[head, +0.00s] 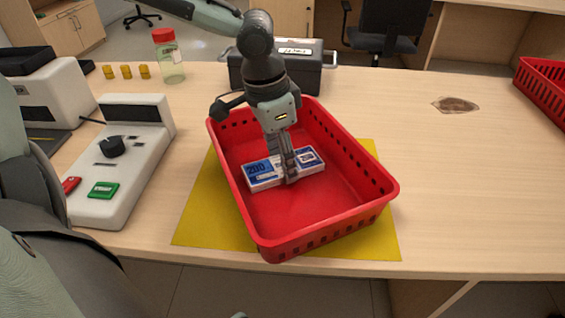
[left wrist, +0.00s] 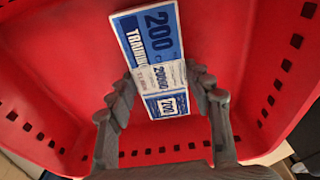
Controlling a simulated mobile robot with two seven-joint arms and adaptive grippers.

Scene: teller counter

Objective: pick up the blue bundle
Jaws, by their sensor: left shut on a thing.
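The blue bundle (head: 262,171) is a flat blue and white stack marked 200 with a pale band around its middle. It lies inside the red basket (head: 336,212), near or on its floor; I cannot tell if it is lifted. My left gripper (head: 290,172) reaches down into the basket and is shut on the bundle around its banded middle, hiding part of it. In the left wrist view the bundle (left wrist: 150,38) shows between the two fingers of the gripper (left wrist: 165,90). My right gripper is not in view.
The basket stands on a yellow mat (head: 205,220). A white device (head: 130,165) with a dial and a green button is at left. A dark box (head: 305,72) stands behind the basket, a jar (head: 170,62) at back left. Another red basket (head: 545,88) is at far right; the counter between is mostly clear.

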